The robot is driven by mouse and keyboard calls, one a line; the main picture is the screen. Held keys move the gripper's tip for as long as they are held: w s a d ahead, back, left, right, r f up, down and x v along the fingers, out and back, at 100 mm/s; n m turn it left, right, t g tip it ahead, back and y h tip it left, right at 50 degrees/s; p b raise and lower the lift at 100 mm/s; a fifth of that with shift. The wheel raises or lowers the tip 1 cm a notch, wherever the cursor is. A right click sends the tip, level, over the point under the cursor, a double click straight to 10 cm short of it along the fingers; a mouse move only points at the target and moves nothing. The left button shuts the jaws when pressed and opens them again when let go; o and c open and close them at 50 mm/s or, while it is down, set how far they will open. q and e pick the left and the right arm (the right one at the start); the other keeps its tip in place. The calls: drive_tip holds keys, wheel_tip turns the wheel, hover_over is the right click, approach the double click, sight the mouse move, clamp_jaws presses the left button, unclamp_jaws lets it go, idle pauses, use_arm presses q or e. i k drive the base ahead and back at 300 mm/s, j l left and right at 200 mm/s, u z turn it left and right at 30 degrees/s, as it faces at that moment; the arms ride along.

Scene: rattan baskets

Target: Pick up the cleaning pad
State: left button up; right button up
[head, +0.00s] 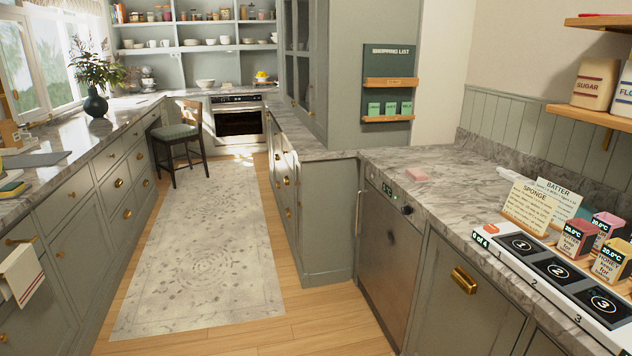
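A yellow and green sponge-like pad (12,188) lies on the left counter at the left picture edge, partly cut off. I cannot tell for sure which of the two is the cleaning pad. Neither of my grippers shows in the head view.
A numbered panel (552,268) with recipe cards and small tubs stands on the right counter. A patterned rug (205,250) covers the clear aisle. A stool (180,140) stands further back near the oven (238,122). A towel (22,272) hangs at left.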

sight(416, 175)
drive_tip(key=i+j+z, duration=0.1)
drive_tip(key=i+z, duration=0.2)
drive_tip(key=i, duration=0.2)
drive_tip(key=i+j+z, duration=0.3)
drive_tip(key=i, duration=0.2)
drive_tip(key=i+j+z, duration=0.3)
drive_tip(key=i, duration=0.2)
drive_tip(key=l, duration=0.1)
